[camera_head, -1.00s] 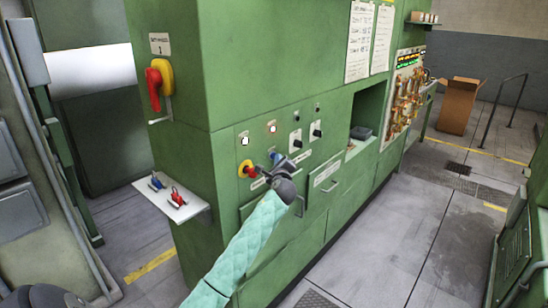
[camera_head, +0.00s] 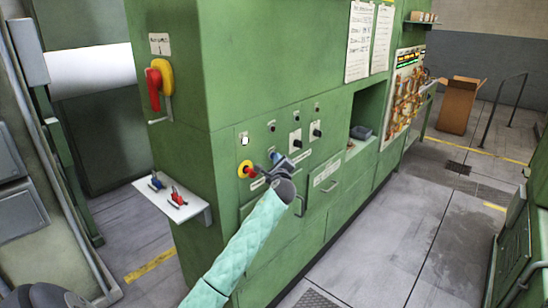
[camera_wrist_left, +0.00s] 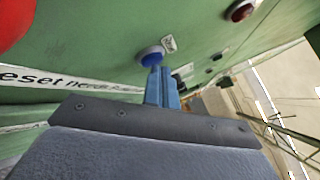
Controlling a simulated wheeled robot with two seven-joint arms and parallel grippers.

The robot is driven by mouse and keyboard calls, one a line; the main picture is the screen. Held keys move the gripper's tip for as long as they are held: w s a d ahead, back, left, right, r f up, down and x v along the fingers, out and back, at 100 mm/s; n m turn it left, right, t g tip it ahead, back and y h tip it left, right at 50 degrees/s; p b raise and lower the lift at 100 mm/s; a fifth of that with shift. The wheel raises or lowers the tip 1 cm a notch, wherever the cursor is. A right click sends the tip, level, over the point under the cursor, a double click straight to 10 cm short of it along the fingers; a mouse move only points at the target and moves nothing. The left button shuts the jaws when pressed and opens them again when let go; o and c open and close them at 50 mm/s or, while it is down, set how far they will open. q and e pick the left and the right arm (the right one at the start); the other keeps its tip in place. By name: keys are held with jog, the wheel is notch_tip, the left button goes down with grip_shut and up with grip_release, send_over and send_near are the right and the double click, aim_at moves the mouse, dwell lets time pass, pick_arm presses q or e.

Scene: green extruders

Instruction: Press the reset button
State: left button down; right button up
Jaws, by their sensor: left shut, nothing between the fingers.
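The reset button shows in the left wrist view as a blue button (camera_wrist_left: 151,56) with a pale ring on the green panel. A white label (camera_wrist_left: 50,80) reading "eset" is partly in that view. In the head view the button is hidden behind my left gripper (camera_head: 277,158). My left gripper is shut and empty, its blue fingertips at the panel. In the left wrist view the fingertips (camera_wrist_left: 159,75) overlap the lower edge of the button; I cannot tell whether they touch or press it. My right gripper is not in view.
A lit white lamp (camera_head: 244,141) and a dark lamp (camera_head: 272,128) are above. A small shelf (camera_head: 176,201) with red and blue items juts out at left.

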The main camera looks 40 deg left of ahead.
pick_arm(q)
jog(key=shift+d, duration=0.65)
jog(key=shift+s+d+p, duration=0.15)
jog(key=shift+d+p, duration=0.15)
jog(key=shift+d, duration=1)
jog(key=shift+s+d+p, duration=0.1)
jog(key=shift+d+p, duration=0.2)
jog(key=shift+d, duration=0.95)
